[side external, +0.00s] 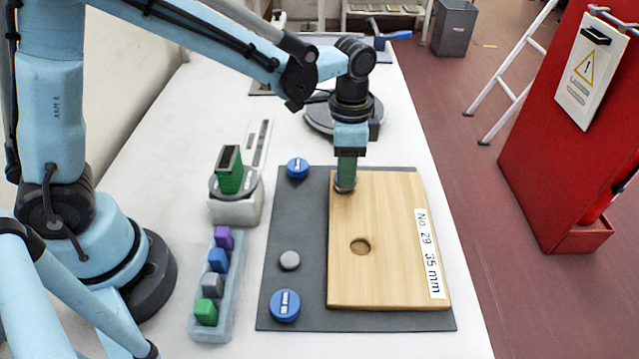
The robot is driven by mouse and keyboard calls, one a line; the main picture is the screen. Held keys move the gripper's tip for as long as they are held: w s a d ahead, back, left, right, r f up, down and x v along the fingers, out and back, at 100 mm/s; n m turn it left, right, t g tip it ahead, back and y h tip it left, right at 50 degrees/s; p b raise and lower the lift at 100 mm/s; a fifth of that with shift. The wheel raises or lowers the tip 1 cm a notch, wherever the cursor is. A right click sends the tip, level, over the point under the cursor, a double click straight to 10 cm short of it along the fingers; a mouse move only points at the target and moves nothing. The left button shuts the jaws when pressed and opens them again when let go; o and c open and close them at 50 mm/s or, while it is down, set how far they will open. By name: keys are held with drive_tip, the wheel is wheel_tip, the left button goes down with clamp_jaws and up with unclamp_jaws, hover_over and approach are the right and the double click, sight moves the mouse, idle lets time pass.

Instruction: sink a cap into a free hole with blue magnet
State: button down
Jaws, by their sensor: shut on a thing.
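My gripper (350,153) points straight down over the upper left corner of the wooden board (390,283). It is shut on an upright green block (346,170). A greyish round cap (344,187) shows at the block's lower end, at the board's surface; whether it sits in a hole there is hidden. An empty round hole (361,247) shows lower on the board. The blue magnet (218,260) stands in the rack (225,322), between purple and grey ones. Loose on the dark mat (300,216) are two blue caps (298,167) (285,305) and a grey cap (290,260).
A green open-topped piece (229,170) stands on a grey round-topped stand (236,208) left of the mat. A dark round object (318,118) lies behind my gripper. A red cabinet (560,130) stands off the table at right. The white table's front is clear.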

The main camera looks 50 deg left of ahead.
drive_tip(key=shift+r, duration=2.9)
drive_tip(key=shift+a, duration=0.1)
